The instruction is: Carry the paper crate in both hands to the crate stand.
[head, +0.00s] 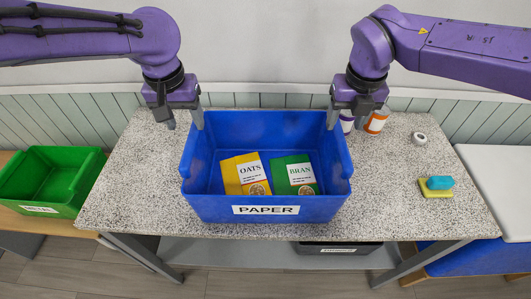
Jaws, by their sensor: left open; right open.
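The paper crate (266,209) is a blue open box labelled PAPER. It sits on the speckled table (400,195) in front of me. Inside it lie a yellow OATS box (232,178) and a green BRAN box (297,172). My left gripper (185,120) is open at the crate's back left corner, with one finger close to the rim. My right gripper (347,118) is open at the back right corner, also close to the rim. I cannot tell whether either touches the crate. I cannot tell which surface is the crate stand.
A green METAL crate (70,165) stands on a wooden surface at the left. A white roll (419,138) and a sponge with a blue block (439,183) lie at the right. A white surface (500,190) adjoins the table. A dark bin (337,248) sits below.

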